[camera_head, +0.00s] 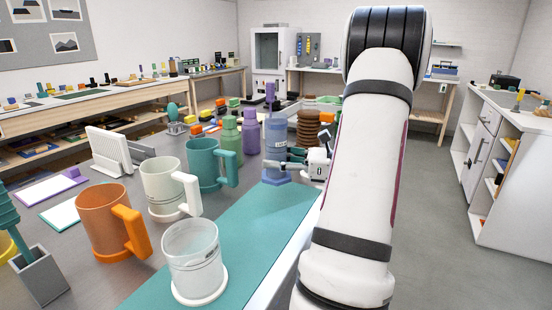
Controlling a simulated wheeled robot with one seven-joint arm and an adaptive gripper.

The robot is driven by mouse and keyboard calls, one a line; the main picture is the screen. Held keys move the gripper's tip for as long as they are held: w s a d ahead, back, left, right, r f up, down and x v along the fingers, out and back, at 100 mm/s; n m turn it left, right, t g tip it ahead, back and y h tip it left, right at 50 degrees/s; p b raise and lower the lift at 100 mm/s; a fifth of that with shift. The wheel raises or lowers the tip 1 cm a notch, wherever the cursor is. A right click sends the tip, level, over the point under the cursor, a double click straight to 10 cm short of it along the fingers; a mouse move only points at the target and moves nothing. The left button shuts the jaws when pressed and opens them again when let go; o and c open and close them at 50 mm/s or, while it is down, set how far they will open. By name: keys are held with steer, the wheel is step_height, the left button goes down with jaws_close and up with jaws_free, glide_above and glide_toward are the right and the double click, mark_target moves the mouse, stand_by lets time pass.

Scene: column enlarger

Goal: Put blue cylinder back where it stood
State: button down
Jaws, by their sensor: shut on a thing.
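The blue cylinder (275,138) is upright, with a pale label band, a narrower top and a wider foot. It is at the far end of the teal mat (240,240). My gripper (286,164) comes from the right and is shut on the blue cylinder at its lower body. My arm hides the area to the right of it. I cannot tell whether its foot touches the surface or is slightly above it.
Green bottles (231,135) and a purple bottle (250,132) stand left of the cylinder, with stacked brown rings (308,128) behind right. A teal mug (204,163), white mug (163,188), orange mug (106,222) and clear cup (193,258) stand nearer. The mat's middle is clear.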

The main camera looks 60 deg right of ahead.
mark_target(277, 179)
steer(key=shift+f+b, duration=1.25)
steer(key=shift+f, duration=1.6)
steer(key=shift+p, duration=0.6)
steer(key=shift+f+b, duration=0.35)
steer(key=shift+f, duration=0.3)
steer(key=c, duration=0.8)
jaws_free()
steer(key=shift+c, duration=0.2)
steer(key=shift+s, duration=0.15)
steer(key=shift+p+v, duration=1.4)
steer(key=shift+v, duration=2.5)
